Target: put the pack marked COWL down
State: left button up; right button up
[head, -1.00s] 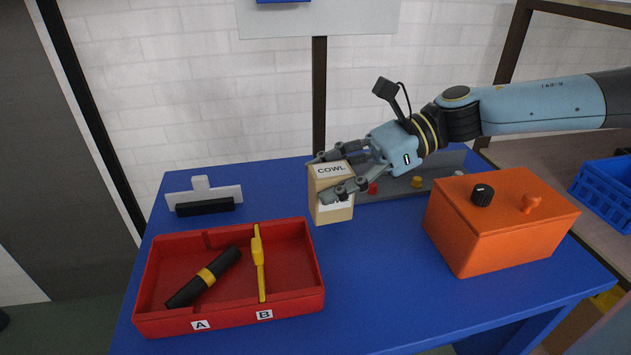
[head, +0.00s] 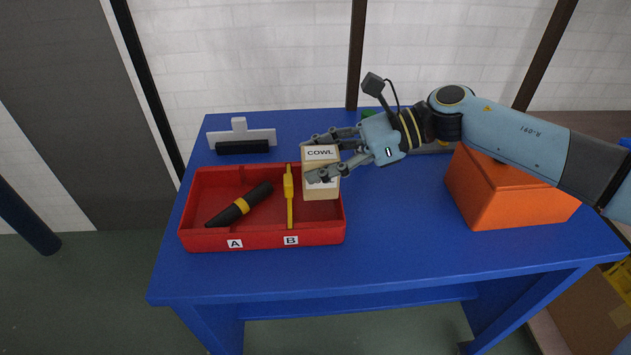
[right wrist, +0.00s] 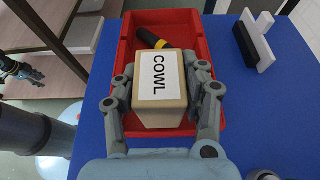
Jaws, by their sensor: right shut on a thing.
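The pack marked COWL (head: 321,190) is a tan box with white labels. My right gripper (head: 315,160) is shut on it, with a finger on either side. In the head view the pack is upright at the right end of the red tray (head: 262,240), right of the yellow divider (head: 290,212) that stands in line with mark B. I cannot tell whether its base touches the tray floor. The right wrist view shows the pack (right wrist: 160,85) between the fingers, hiding part of the tray. Part of my left arm shows there at the left edge; its jaw opening is unclear.
A black cylinder with a yellow band (head: 240,205) lies in the tray, left of the divider. A white and black squeegee-like tool (head: 241,141) is behind the tray. An orange box (head: 505,195) stands at the right. The blue table (head: 395,215) is clear between tray and orange box.

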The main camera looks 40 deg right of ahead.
jog(key=shift+w+a+f, duration=0.15)
jog(key=shift+w+a, duration=0.05)
jog(key=shift+w, duration=0.15)
jog(key=shift+f, duration=0.35)
notch_tip(320, 180, down, 3)
jog(key=shift+f, duration=0.15)
jog(key=shift+f, duration=0.3)
jog(key=o, duration=1.3)
jog(key=shift+r, duration=0.1)
